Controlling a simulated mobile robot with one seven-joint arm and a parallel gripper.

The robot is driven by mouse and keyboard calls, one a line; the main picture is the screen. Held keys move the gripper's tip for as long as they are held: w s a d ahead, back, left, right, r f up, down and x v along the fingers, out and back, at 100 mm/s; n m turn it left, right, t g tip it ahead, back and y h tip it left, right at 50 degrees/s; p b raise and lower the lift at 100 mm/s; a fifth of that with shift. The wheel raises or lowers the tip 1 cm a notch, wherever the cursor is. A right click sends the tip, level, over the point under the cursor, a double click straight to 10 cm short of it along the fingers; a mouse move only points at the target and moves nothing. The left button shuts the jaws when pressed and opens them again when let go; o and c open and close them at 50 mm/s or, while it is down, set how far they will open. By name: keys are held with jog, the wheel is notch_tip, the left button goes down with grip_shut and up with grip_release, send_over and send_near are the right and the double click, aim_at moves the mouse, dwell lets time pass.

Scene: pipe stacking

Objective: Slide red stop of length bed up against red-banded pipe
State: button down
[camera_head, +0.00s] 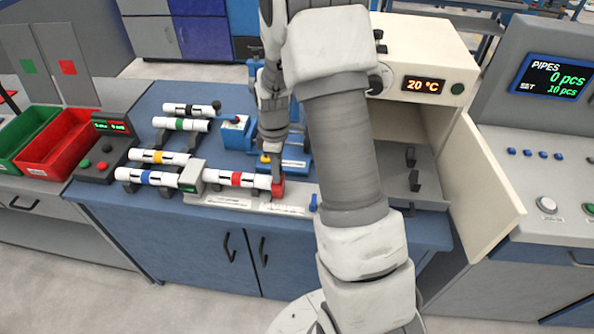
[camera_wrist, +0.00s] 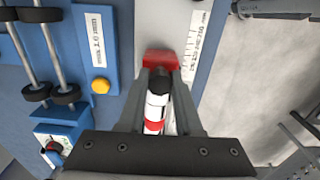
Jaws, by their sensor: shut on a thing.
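The red-banded pipe (camera_head: 237,179) is white and lies on the grey length bed (camera_head: 225,201) at the table's front edge. Its left end meets a grey block. The red stop (camera_head: 278,188) stands at the pipe's right end; it also shows in the wrist view (camera_wrist: 160,58). My gripper (camera_head: 277,177) reaches down from above with its fingertips shut on the red stop.
Several other banded pipes, including the blue-banded one (camera_head: 148,177), lie on supports to the left. A blue fixture with a yellow button (camera_wrist: 100,86) is beside the bed. An open oven (camera_head: 425,110) stands to the right, and red and green bins (camera_head: 55,143) at far left.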

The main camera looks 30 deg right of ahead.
jog(key=shift+w+a+r, duration=0.15)
jog(key=shift+w+a, duration=0.5)
jog(key=shift+a, duration=0.2)
jog(key=c, duration=0.6)
grip_release()
jog(key=shift+s+d, duration=0.1)
jog(key=shift+r, duration=0.15)
notch_tip(320, 180, up, 17)
jog(key=p, duration=0.1)
